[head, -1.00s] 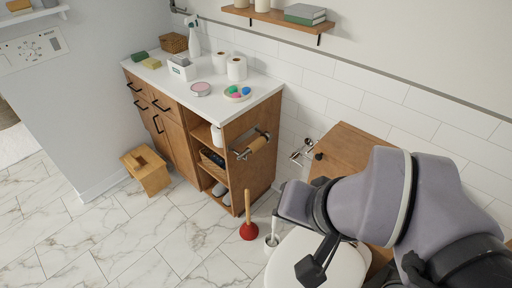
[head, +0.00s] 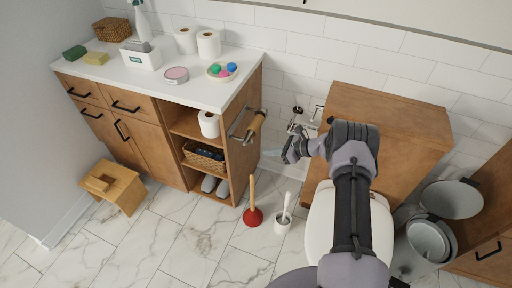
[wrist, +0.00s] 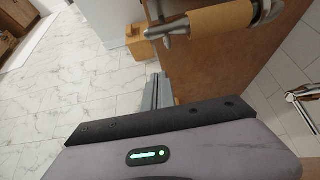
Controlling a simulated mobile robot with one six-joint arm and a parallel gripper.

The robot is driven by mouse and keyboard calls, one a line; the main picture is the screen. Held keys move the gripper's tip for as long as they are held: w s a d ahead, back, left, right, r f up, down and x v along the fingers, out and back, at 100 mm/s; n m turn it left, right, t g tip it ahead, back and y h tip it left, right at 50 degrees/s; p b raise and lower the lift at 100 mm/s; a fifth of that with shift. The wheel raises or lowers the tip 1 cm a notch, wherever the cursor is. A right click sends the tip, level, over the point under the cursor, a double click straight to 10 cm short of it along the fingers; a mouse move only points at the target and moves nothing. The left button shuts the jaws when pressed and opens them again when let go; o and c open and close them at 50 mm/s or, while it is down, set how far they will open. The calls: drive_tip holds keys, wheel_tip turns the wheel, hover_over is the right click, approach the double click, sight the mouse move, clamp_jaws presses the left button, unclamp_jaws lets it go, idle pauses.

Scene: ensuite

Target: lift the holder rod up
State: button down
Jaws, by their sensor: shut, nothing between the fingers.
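The holder rod (head: 256,125) carries a brown cardboard tube and sits in a chrome holder on the side panel of the wooden cabinet (head: 241,150). In the wrist view the rod with its brown tube (wrist: 222,18) crosses the top, with chrome ends showing at both sides. My gripper (head: 288,152) is to the right of the rod and a little lower in the head view, apart from it. In the wrist view my gripper (wrist: 157,92) points past the rod, below its left end. It is shut and empty.
A chrome fitting (wrist: 304,95) on the tiled wall is close on the right. A red plunger (head: 252,214), a white toilet brush holder (head: 283,223) and the toilet (head: 318,235) stand below. A wooden stool (head: 112,187) is at left.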

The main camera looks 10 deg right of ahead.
drive_tip(key=b+x, duration=0.4)
drive_tip(key=x, duration=0.5)
wheel_tip(320, 180, up, 4)
drive_tip(key=shift+w+a+r, duration=0.1)
